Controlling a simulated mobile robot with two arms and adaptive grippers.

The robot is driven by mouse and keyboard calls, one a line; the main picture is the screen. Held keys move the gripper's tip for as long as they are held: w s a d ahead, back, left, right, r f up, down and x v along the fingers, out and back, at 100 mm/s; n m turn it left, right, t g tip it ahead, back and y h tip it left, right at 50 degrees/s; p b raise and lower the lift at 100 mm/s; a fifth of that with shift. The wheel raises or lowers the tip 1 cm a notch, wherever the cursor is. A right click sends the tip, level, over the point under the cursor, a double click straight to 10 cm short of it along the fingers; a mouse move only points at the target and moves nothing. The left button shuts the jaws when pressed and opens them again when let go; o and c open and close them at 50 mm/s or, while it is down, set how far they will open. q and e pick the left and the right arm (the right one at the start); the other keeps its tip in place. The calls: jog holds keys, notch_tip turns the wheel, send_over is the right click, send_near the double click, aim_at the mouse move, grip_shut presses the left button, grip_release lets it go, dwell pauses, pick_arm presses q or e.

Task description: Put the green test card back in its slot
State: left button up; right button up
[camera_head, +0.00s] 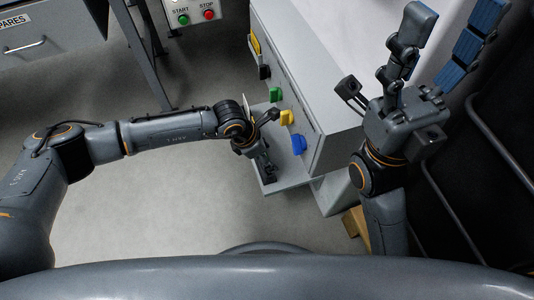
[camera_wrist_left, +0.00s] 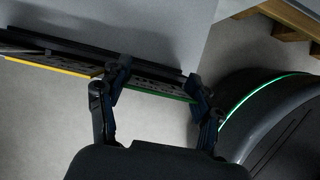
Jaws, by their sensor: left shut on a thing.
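My left gripper (camera_head: 266,172) is low at the grey cabinet's front, over a light ledge (camera_head: 293,177).
The cabinet (camera_head: 310,90) carries green (camera_head: 275,94), yellow (camera_head: 287,117) and blue (camera_head: 299,144) blocks on its front. A START/STOP box (camera_head: 193,12) stands behind. Dark railing (camera_head: 470,200) is at right, a wooden piece (camera_head: 356,224) below. Floor at left is clear.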

pick_arm(q)
jog(key=o, duration=1)
jog(key=shift+o, duration=0.9)
jog(key=shift+r, duration=0.1)
